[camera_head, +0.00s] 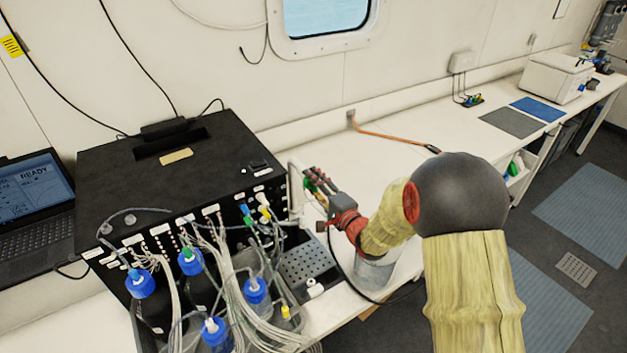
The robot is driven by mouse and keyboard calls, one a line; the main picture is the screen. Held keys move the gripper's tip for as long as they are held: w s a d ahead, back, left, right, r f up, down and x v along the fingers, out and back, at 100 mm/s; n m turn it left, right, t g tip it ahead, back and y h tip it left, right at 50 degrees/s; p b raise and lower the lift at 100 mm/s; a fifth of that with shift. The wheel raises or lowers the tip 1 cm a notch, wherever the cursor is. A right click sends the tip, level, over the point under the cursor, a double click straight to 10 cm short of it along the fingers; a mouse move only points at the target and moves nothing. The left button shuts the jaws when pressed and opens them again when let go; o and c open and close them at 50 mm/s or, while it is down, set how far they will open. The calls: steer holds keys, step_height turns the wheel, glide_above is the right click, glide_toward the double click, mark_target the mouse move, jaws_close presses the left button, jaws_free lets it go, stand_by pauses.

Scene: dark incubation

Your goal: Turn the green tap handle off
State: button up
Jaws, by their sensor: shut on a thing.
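My gripper (317,182) reaches in from the right, beside the right side of the black box. Its fingers are at a white upright tap pipe (295,188), above a dark perforated drip tray (308,268). The fingers are shut on a small part at the tap, which I take to be the green tap handle. The handle is mostly hidden by the fingers, and its angle cannot be told. No water stream can be made out at this size.
The black box (120,185) has cables and tubes on its front. Several blue-capped bottles (140,283) stand before it. A clear container (374,272) stands below my wrist. A laptop (35,205) is at the left. The white bench (400,170) is mostly clear behind my arm.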

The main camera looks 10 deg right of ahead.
stand_by(0.5)
steer(key=o, duration=1.2)
steer(key=shift+c, duration=0.2)
steer(key=shift+o, duration=0.2)
steer(key=shift+s, duration=0.1)
steer(key=v, duration=1.2)
